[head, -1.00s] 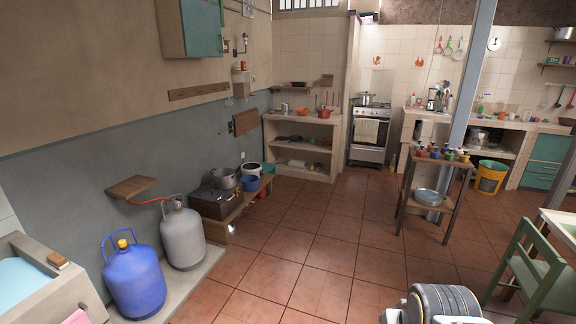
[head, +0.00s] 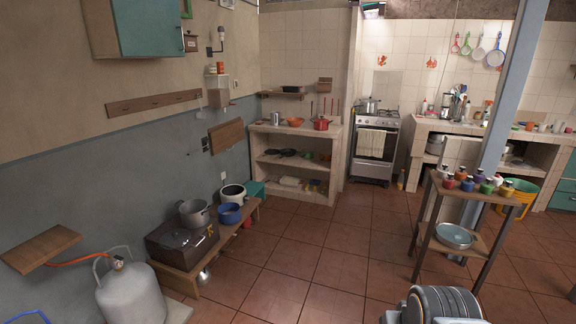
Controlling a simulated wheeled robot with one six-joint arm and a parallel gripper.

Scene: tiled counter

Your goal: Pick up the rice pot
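Several pots are in view, and I cannot tell for sure which is the rice pot. A silver pot (head: 370,106) stands on the stove (head: 372,150) at the back. A red pot (head: 321,124) stands on the tiled counter (head: 268,128) left of the stove. On the low wooden bench at left are a grey metal pot (head: 195,213), a white pot with a dark inside (head: 233,195) and a blue pot (head: 229,214). Part of my arm shows at the bottom edge, far from all of them. My gripper's fingers are not in the frame.
A grey gas cylinder (head: 131,294) stands at the lower left. A small wooden table (head: 478,188) with several coloured jars and a bowl (head: 455,236) stands at right, by a grey-blue post (head: 505,100). The tiled floor (head: 315,240) between them is clear.

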